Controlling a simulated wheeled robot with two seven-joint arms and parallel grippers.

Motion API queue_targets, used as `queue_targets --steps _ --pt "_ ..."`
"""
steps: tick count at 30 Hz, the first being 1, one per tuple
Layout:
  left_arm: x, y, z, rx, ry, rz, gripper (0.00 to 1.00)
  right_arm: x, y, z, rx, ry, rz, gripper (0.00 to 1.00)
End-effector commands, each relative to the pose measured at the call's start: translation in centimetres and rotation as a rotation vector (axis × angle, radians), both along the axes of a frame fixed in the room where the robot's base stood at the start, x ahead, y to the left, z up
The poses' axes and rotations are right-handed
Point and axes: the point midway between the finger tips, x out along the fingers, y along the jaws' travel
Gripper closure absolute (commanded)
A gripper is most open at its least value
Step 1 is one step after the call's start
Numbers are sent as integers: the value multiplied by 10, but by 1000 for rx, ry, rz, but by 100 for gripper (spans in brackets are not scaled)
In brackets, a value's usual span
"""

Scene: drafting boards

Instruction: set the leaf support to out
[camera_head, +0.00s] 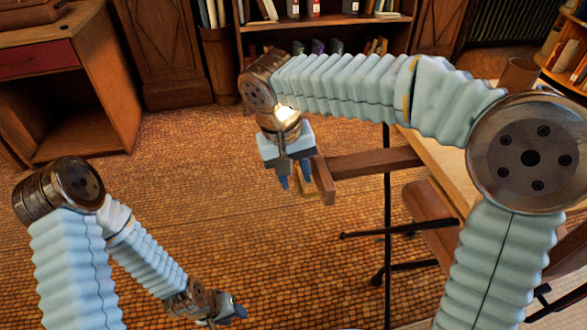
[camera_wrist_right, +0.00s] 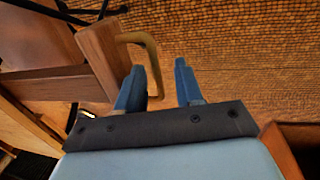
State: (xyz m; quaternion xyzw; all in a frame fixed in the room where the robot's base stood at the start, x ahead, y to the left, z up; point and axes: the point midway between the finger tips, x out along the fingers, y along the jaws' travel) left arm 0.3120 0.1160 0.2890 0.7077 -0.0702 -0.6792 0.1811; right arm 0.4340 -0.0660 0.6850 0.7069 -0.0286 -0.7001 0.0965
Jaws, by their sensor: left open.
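The leaf support is a wooden bar (camera_head: 372,163) that projects left from beside the desk, with an upright wooden end piece (camera_head: 324,180). In the right wrist view the end piece (camera_wrist_right: 103,58) carries a bent brass handle (camera_wrist_right: 150,58). My right gripper (camera_head: 296,182) points down just left of the end piece. In the wrist view my right gripper (camera_wrist_right: 160,85) has its blue fingers apart. The handle's free length runs down beside the left finger, in the gap as seen; contact cannot be told. My left gripper (camera_head: 238,312) is open, low and far from the support.
The desk top (camera_head: 447,165) lies right of the support, partly behind my right arm. A wooden desk (camera_head: 75,90) stands at the left, a bookcase (camera_head: 345,30) at the back. The woven floor (camera_head: 200,160) is clear between.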

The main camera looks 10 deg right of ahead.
Motion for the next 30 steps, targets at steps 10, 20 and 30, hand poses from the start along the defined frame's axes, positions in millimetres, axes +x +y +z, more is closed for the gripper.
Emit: queue_targets --steps 10,20,30 --pt "-1 -3 11 -4 2 -5 57 -1 10 55 2 -3 1 64" --pt "-3 -7 25 -11 5 -13 57 -2 23 123 2 -3 2 64" --pt "-3 -8 26 -12 6 -15 57 -2 25 136 0 0 1 64"
